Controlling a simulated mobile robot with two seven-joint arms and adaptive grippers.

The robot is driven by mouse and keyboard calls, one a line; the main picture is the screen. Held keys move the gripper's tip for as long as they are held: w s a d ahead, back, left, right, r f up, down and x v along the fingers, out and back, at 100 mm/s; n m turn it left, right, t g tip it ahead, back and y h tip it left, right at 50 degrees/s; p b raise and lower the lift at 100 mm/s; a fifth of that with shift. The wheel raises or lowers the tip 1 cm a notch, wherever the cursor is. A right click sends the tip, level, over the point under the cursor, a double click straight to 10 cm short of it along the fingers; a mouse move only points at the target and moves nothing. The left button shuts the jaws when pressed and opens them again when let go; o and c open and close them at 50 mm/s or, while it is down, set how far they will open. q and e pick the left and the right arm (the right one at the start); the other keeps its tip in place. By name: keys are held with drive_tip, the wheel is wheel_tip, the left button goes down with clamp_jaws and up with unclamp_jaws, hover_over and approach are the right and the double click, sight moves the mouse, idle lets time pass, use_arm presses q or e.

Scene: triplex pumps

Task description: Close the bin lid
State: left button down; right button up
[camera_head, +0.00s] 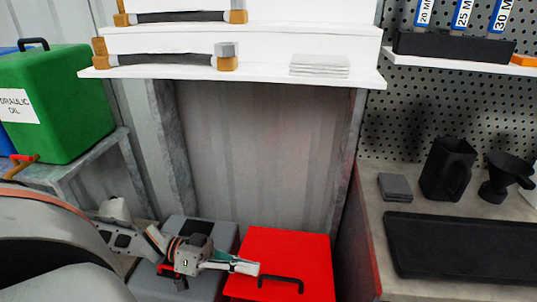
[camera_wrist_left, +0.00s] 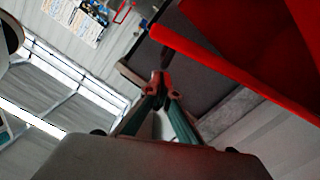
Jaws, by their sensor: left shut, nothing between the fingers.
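The red bin lid (camera_head: 288,252) with a black bar handle (camera_head: 281,281) shows at the bottom middle of the head view. Its bin body is not clearly visible there, and I cannot tell whether the lid is fully down. My left gripper (camera_head: 246,267) is shut and empty. Its fingertips overlap the lid's left part in the head view; contact is unclear. In the left wrist view, the shut fingers (camera_wrist_left: 161,85) are just below a long red edge (camera_wrist_left: 230,75), with more red surface at the upper right. My right gripper is not in view.
A grey box (camera_head: 212,229) stands left of the red lid. A workbench (camera_head: 385,225) with a black tray (camera_head: 460,250) and black jug (camera_head: 447,170) is on the right. White shelves (camera_head: 235,73) hang above. A green oil container (camera_head: 65,105) stands at left.

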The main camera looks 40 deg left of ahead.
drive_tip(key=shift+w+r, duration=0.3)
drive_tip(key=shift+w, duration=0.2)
